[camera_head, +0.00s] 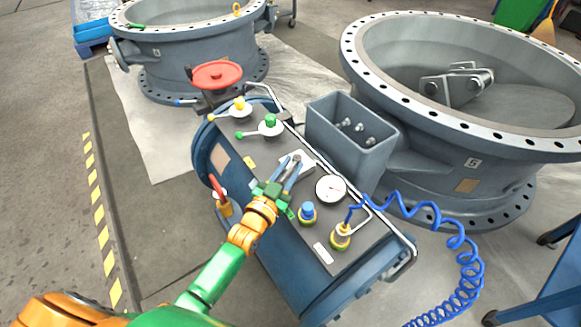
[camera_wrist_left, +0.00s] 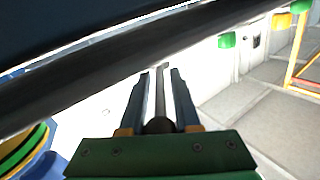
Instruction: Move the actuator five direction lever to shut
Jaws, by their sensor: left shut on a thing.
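The actuator panel (camera_head: 290,215) is the grey top of a blue cylinder unit standing in front of the large valve on the right. The direction lever (camera_wrist_left: 160,90) shows in the left wrist view as a thin dark rod with a rounded end between the fingers. The same gripper (camera_wrist_left: 160,82) shows in the left wrist view, one finger on each side of the rod. The gripper hides much of the lever in the head view. My right gripper is not seen.
On the panel are a yellow-knobbed lever (camera_head: 240,104), a green-knobbed lever (camera_head: 270,122), a gauge (camera_head: 331,188) and a blue knob (camera_head: 307,212). A red handwheel (camera_head: 217,75) stands at the far end. A coiled blue hose (camera_head: 462,240) runs to the right.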

